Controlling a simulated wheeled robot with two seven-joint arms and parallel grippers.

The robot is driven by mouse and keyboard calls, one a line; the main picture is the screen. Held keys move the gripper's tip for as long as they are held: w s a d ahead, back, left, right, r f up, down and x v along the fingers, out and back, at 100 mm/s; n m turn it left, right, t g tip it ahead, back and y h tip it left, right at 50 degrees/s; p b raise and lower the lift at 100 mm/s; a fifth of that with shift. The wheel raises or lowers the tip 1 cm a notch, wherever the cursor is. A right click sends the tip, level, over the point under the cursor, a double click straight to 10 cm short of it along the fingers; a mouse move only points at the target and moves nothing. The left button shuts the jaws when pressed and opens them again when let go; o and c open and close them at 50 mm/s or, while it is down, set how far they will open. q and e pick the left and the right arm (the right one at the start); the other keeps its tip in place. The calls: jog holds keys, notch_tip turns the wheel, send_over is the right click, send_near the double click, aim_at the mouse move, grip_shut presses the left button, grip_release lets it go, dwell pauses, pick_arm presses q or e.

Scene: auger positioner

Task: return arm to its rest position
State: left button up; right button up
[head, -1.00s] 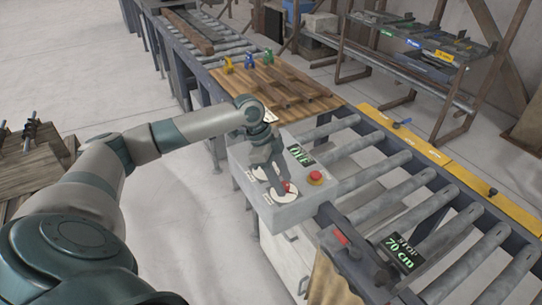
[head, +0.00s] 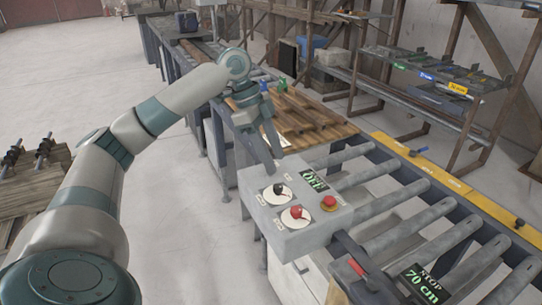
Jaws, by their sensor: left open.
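My left arm reaches in from the left of the head view. Its gripper (head: 272,143) hangs pointing down, open and empty, above the back left edge of the grey control box (head: 300,237). The box carries a black knob (head: 279,189) and a red knob (head: 296,211) on white dials, a red mushroom button (head: 328,203) and a small display (head: 314,180) with green text reading OFF. The gripper appears clear of both knobs. My right gripper is not in view.
A roller conveyor (head: 400,205) with a yellow edge rail (head: 430,170) runs right of the box. A display (head: 421,284) reads 70 cm. A wooden board (head: 320,125) lies behind the gripper. A shelf rack (head: 430,85) stands back right. Wooden pallets (head: 35,180) sit at left. Floor between is free.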

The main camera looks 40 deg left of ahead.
pick_arm(q)
jog(key=shift+s+a+r, duration=0.1)
jog(key=shift+a+r, duration=0.1)
jog(key=shift+r, duration=0.3)
jog(key=shift+f, duration=0.1)
dwell(0.3)
